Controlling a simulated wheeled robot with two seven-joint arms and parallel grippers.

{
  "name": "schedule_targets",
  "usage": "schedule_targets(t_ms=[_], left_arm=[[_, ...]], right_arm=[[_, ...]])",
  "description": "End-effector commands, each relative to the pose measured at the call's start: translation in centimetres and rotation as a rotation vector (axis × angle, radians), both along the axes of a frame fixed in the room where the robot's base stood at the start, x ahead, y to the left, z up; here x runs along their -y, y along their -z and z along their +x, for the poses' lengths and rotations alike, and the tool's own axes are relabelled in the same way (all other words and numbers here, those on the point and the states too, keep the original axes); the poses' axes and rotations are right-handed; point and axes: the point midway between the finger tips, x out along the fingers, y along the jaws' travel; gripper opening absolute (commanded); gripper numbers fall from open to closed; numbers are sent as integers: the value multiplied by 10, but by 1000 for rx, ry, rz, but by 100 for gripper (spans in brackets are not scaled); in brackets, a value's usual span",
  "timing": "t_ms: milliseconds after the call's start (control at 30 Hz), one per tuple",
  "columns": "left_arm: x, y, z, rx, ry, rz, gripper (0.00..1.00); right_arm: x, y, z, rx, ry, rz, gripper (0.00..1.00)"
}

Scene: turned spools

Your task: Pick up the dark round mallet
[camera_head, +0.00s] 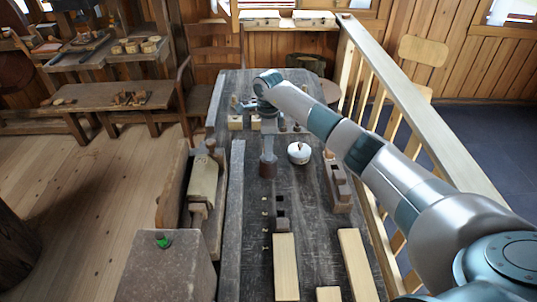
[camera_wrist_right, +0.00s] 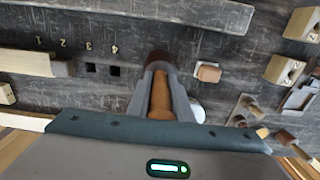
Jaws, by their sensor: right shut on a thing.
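The dark round mallet shows in the head view with its dark brown head (camera_head: 268,169) low, over the middle of the workbench (camera_head: 250,215). In the right wrist view its head (camera_wrist_right: 159,60) lies just beyond the fingertips and its lighter brown handle (camera_wrist_right: 160,98) runs between the fingers. My right gripper (camera_head: 268,150) points down and is shut on the mallet's handle; its fingers also show in the right wrist view (camera_wrist_right: 160,88). The fingers and arm hide part of the handle. I cannot tell whether the head touches the bench. My left gripper is not in view.
A white round pot (camera_head: 299,153) stands close to the right of the mallet. Numbered square holes (camera_wrist_right: 103,69) are cut in the bench nearby. Pale boards (camera_head: 285,265) lie at the near end. A wooden rail (camera_head: 415,110) runs along the right.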

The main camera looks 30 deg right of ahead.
Motion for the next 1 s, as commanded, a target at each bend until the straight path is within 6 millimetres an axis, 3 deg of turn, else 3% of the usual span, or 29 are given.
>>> schedule_targets(t_ms=[200, 700, 1000], left_arm=[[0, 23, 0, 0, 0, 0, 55], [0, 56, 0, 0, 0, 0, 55], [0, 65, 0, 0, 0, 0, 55]], right_arm=[[2, -28, 1, 6, -1, -2, 0], [46, -77, -73, 5, -1, -1, 0], [60, -96, -98, 1, 0, 0, 0]])
